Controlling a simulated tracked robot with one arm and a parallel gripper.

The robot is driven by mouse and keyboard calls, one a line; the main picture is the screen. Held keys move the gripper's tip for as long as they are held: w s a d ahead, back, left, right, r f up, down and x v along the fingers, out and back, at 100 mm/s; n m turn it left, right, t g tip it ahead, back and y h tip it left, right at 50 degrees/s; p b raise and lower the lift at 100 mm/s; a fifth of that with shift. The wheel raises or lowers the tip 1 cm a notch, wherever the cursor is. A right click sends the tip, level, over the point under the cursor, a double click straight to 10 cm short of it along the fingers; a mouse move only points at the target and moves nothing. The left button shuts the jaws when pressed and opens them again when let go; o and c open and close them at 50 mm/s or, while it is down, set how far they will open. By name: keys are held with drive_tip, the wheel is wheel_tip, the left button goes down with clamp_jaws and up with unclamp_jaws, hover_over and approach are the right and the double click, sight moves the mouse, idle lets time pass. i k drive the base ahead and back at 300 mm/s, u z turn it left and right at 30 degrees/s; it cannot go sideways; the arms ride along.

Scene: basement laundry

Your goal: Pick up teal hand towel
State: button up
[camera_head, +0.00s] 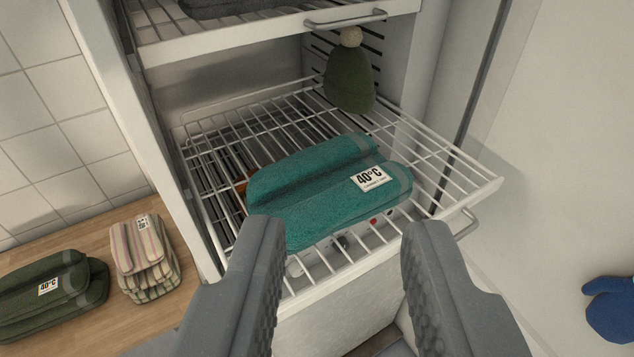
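The teal hand towel (310,192) lies folded on a pulled-out white wire rack, with a white "40°C" label on its right part. My gripper (338,238) is open, with its two grey fingers apart in the lower middle of the view. The fingertips appear in front of the towel's near edge, and nothing is between them. The left fingertip overlaps the towel's lower left edge in the picture. I cannot tell how far the fingertips are from the towel.
The wire rack (455,165) also holds a dark green hat (349,82) at the back. Another rack (160,30) is above. A wooden counter (105,222) at left bears a dark green towel (45,292) and striped cloths (145,262). A blue mitt (612,308) is at right.

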sight(318, 192)
drive_tip(key=z, duration=1.8)
drive_tip(key=k, duration=1.4)
drive_tip(key=u, duration=1.15)
drive_tip(key=i, duration=1)
